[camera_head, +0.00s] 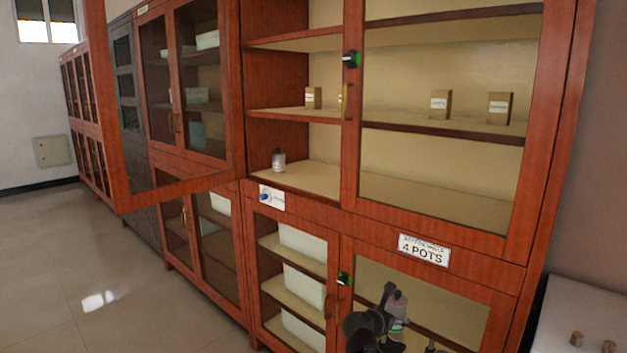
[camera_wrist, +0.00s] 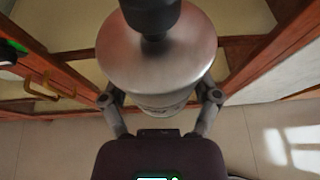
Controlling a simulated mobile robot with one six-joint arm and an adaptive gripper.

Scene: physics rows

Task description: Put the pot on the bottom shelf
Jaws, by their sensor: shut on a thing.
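My gripper (camera_wrist: 160,98) is shut on a pot (camera_wrist: 150,65), with one finger on each side of it. In the wrist view the pot has a shiny metal top with a black knob. In the head view the held pot (camera_head: 397,306) is small and grey, in front of the lower right glass door. The arm hides part of it. Behind the open upper left door, the bottom shelf (camera_head: 312,178) of the upper cabinet section holds a similar small pot (camera_head: 279,160) near its left side.
The open glass door (camera_head: 178,195) swings out to the left. The upper right door (camera_head: 440,215) and lower doors look shut. A sign reading "4 POTS" (camera_head: 423,250) is below the upper right door. Small boxes (camera_head: 313,98) stand on the shelf above. A white table (camera_head: 585,325) is at right.

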